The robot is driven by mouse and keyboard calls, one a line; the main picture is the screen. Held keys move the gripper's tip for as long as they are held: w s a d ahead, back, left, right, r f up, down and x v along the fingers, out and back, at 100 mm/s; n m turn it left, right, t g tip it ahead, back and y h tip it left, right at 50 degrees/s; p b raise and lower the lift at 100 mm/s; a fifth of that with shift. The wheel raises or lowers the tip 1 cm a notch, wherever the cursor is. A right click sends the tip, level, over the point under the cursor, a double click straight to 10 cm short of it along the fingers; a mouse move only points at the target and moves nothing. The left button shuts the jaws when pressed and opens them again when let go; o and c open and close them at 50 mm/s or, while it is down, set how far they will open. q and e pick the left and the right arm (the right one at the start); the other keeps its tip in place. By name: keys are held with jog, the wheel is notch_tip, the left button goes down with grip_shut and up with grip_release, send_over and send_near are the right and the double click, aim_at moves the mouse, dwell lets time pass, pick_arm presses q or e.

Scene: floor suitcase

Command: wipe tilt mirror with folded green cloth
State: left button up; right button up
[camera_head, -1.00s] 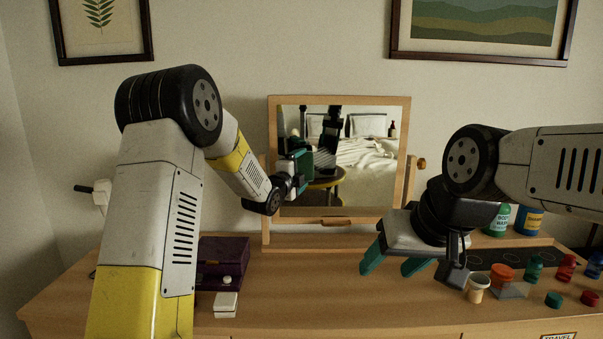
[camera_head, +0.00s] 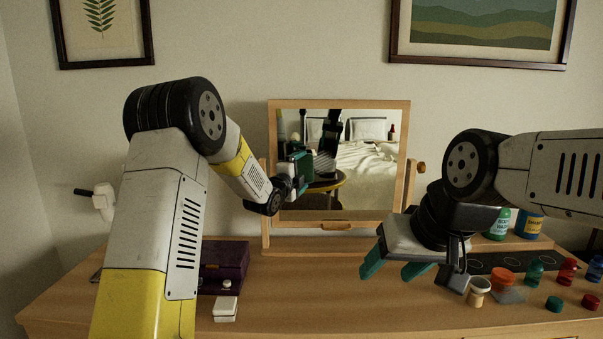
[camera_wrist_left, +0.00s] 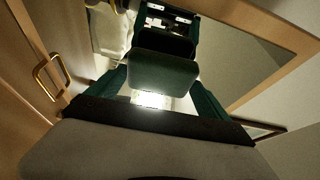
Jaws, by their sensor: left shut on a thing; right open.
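The tilt mirror (camera_head: 375,185) stands on the dresser in a light wood frame with a small handle at its lower edge. My left gripper (camera_head: 298,166) is at the left part of the glass, with its reflection beside it. In the left wrist view, the folded green cloth (camera_wrist_left: 164,76) is a dark green pad between the teal fingers, in front of the glass. The gripper is shut on it. Whether the cloth touches the glass is hard to tell. My right gripper (camera_head: 397,268) is open and empty above the dresser, in front of the mirror's lower right.
On the dresser (camera_head: 300,300), a dark purple box (camera_head: 224,262) and a small white box (camera_head: 225,309) stand left. A cup (camera_head: 479,291), an orange-lidded jar (camera_head: 502,277) and several small bottles and caps stand right. A knob (camera_head: 421,167) sits on the mirror's right post.

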aim_at(312, 170)
pick_arm(q)
jog(key=shift+w, duration=0.95)
jog(key=shift+s+d, duration=0.15)
jog(key=shift+d, duration=5.9)
jog(key=shift+w, duration=0.2)
jog(key=shift+a, duration=0.15)
jog(key=shift+a, duration=0.65)
jog(key=shift+s+a, duration=0.15)
jog(key=shift+a, duration=5.15)
